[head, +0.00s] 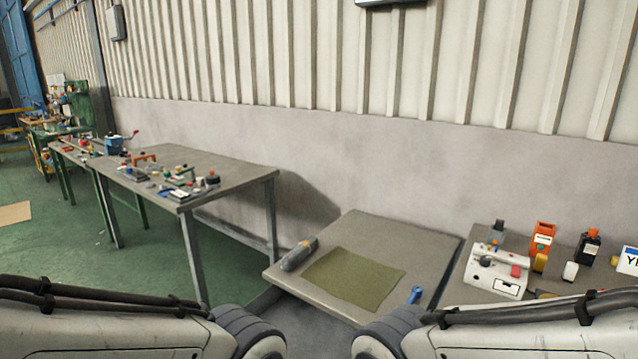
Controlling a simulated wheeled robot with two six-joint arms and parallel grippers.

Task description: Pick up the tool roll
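A dark grey cylindrical bundle (298,254), which looks like the tool roll, lies at the left edge of the low grey table in front of me. A flat olive-green cloth mat (353,279) lies beside it, to its right, on the same table. The bundle is small in the picture, so its ties or contents cannot be made out. Only upper parts of my two arms show along the bottom edge. Neither gripper is in view, so nothing can be seen of what they hold.
The low table (420,247) has free room behind the mat. A small blue item (415,294) lies at its right front. On the right bench stand a white control box (497,275) and several small orange and black items. A cluttered longer table (225,166) stands left, before the wall.

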